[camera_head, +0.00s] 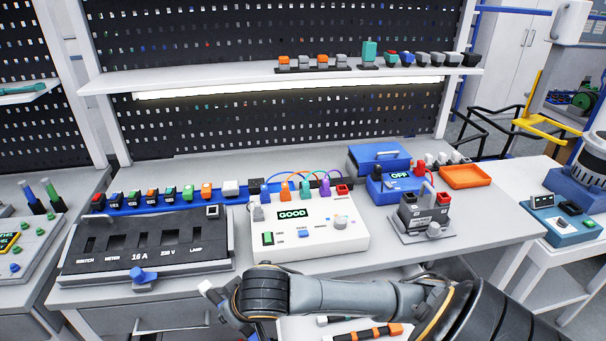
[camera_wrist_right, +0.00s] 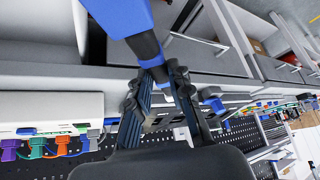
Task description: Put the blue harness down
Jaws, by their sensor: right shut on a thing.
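In the right wrist view, my right gripper (camera_wrist_right: 168,72) is shut on the narrow black end of a blue piece (camera_wrist_right: 120,14), which I take for the blue harness. The blue part runs out of the frame at the top, so its full shape is hidden. It is held in the air in front of the bench edge and drawer fronts. In the head view my right arm crosses the lower middle, and the held piece cannot be made out there. My left gripper is in neither view.
The bench (camera_head: 400,262) holds a dark switch panel (camera_head: 140,255) at left, a white tester (camera_head: 345,241) reading GOOD, a blue box (camera_head: 385,186) reading OFF and an orange tray (camera_head: 466,176). Several coloured connectors line a blue rail (camera_head: 145,208).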

